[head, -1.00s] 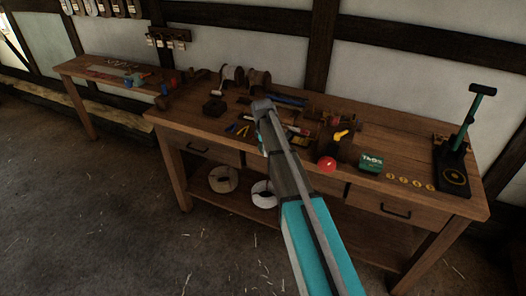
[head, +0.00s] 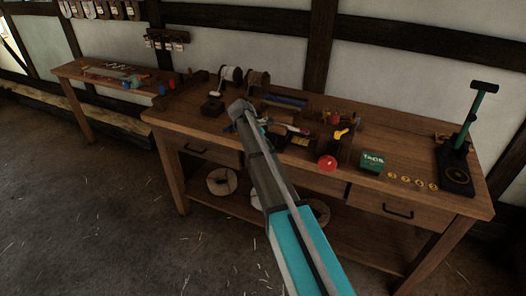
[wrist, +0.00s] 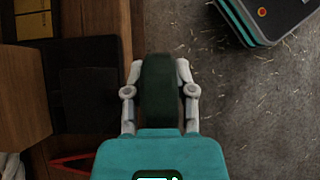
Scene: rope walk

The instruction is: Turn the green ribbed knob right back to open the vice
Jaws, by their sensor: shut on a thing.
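In the wrist view, the dark green knob (wrist: 158,88) stands between the two pale fingers of my gripper (wrist: 159,78), and the fingers are shut on it from both sides. Its ribs are too dark to make out. A dark block (wrist: 90,100) lies just left of the knob, perhaps part of the vice; I cannot tell how far the jaws are open. There my arm hides the knob, and I cannot make out the vice clearly.
On the bench are two spools (head: 257,79), a red round thing (head: 327,162), a green box (head: 372,162), several yellow discs (head: 410,182) and a dark press with a teal lever (head: 470,130). A pale coil (head: 222,180) lies on the lower shelf. The floor (head: 100,210) in front is open.

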